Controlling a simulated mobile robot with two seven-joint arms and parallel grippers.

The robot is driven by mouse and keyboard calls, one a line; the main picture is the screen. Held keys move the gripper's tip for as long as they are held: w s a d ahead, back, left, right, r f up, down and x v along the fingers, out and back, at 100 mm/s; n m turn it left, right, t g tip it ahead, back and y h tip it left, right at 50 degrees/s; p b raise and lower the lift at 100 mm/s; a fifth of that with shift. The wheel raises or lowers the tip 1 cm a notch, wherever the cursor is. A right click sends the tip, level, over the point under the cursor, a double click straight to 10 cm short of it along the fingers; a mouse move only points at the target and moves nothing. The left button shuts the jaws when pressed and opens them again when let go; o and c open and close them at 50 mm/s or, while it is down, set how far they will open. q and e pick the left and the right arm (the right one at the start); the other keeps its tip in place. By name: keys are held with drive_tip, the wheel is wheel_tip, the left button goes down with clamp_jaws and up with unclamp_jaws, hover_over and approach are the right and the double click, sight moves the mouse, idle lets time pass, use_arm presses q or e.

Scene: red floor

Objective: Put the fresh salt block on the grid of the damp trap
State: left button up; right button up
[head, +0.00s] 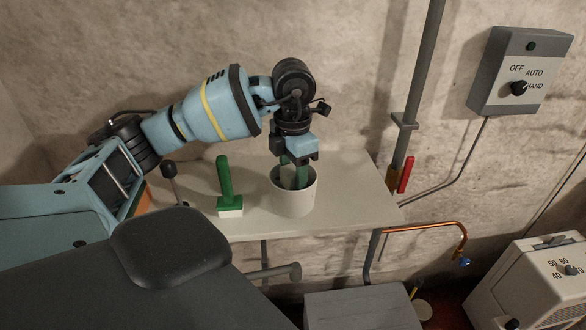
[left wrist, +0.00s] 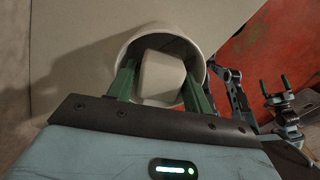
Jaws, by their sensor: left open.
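A round off-white pot (head: 294,204), which looks like the damp trap, stands on the table. It also shows in the left wrist view (left wrist: 128,47). A pale block with rounded corners (left wrist: 162,75), seemingly the salt block, sits inside the pot. My left gripper (head: 295,178) points down into the pot. Its green fingers stand apart on either side of the block in the left wrist view (left wrist: 160,72); I cannot tell whether they touch it. The grid is hidden. My right gripper (left wrist: 276,84) appears small in the left wrist view, its fingers apart and empty.
A green-handled brush (head: 225,185) stands on the pale table (head: 345,190), left of the pot. A grey pipe (head: 408,130) runs up the wall behind the table's right end. A grey box (head: 360,308) and a pale dial unit (head: 535,285) stand below right. The table right of the pot is clear.

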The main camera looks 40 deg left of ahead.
sight(293, 168)
use_arm(q)
wheel_tip(293, 168, up, 7)
drive_tip(key=shift+r+p, duration=0.2)
drive_tip(key=shift+p, duration=0.1)
wheel_tip(293, 168, up, 5)
drive_tip(key=shift+r+p, duration=0.1)
drive_tip(key=shift+p, duration=0.8)
use_arm(e)
drive_tip(key=shift+t, duration=0.4)
drive_tip(key=r, duration=0.1)
drive_tip(key=w+r, duration=0.2)
drive_tip(key=shift+w+d+r, duration=0.15)
drive_tip(key=shift+w+d, duration=0.1)
drive_tip(key=shift+d, duration=0.05)
drive_tip(key=shift+s, duration=0.1)
use_arm(q)
drive_tip(key=shift+f, duration=0.2)
use_arm(e)
drive_tip(key=shift+s+a, duration=0.1)
drive_tip(key=shift+a, duration=0.05)
